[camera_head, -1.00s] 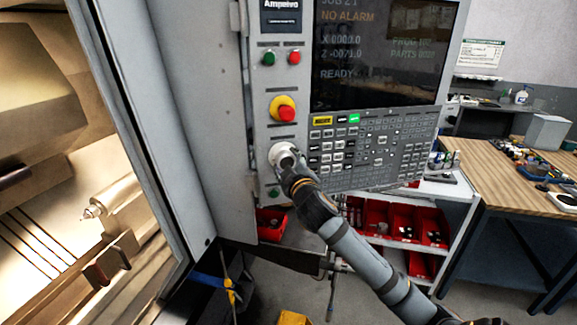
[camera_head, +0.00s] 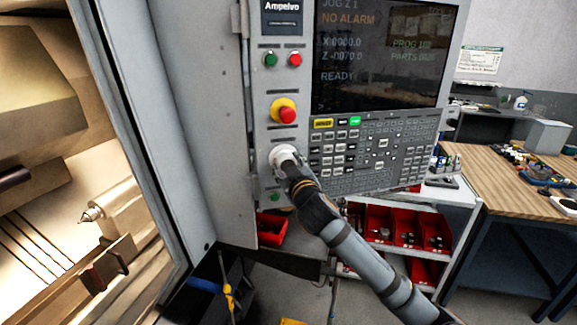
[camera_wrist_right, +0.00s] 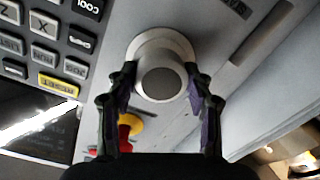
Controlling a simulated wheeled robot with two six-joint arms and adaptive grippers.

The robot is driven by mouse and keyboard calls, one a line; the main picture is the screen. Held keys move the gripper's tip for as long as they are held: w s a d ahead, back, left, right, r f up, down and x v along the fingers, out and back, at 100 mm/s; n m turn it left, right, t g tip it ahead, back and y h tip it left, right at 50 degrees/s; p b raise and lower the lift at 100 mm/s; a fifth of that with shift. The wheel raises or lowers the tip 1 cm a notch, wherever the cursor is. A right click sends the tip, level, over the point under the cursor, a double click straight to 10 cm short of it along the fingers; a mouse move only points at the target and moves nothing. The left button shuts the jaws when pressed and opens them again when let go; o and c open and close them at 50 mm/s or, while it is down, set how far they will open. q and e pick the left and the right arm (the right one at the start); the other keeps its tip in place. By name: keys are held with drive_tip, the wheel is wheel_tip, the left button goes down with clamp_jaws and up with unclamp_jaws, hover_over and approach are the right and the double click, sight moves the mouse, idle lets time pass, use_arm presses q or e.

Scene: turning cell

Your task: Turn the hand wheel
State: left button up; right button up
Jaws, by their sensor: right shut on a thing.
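The hand wheel (camera_head: 284,156) is a pale round knob with a wider rim on the grey control panel, below the yellow and red emergency stop. In the right wrist view, the hand wheel (camera_wrist_right: 160,78) shows a grey front face between the two fingers of my right gripper (camera_wrist_right: 161,95). In the head view my right gripper (camera_head: 289,168) is at the hand wheel, shut on it, and hides its lower part. The screen (camera_head: 380,50) reads JOG Z 1, NO ALARM, and a Z value near -0070.0. My left gripper is not in view.
The emergency stop (camera_head: 284,111) and the keypad (camera_head: 372,150) are close to the hand wheel. The open lathe chamber (camera_head: 60,140) is at the left. Red bins (camera_head: 405,225) stand below the panel, and a wooden workbench (camera_head: 515,160) is at the right.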

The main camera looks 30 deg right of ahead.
sight(289, 165)
drive_tip(key=shift+r, duration=0.4)
drive_tip(key=o, duration=0.8)
drive_tip(key=shift+c, duration=0.2)
drive_tip(key=shift+o, duration=1.3)
drive_tip(key=shift+w+f, duration=0.15)
drive_tip(key=shift+o, duration=0.5)
drive_tip(key=shift+w+d+f, duration=0.1)
drive_tip(key=shift+w+f, duration=0.2)
drive_tip(key=shift+s, duration=0.45)
drive_tip(key=v, duration=0.6)
drive_tip(key=shift+s+a, duration=0.25)
drive_tip(key=shift+s, duration=0.05)
drive_tip(key=shift+d, duration=0.1)
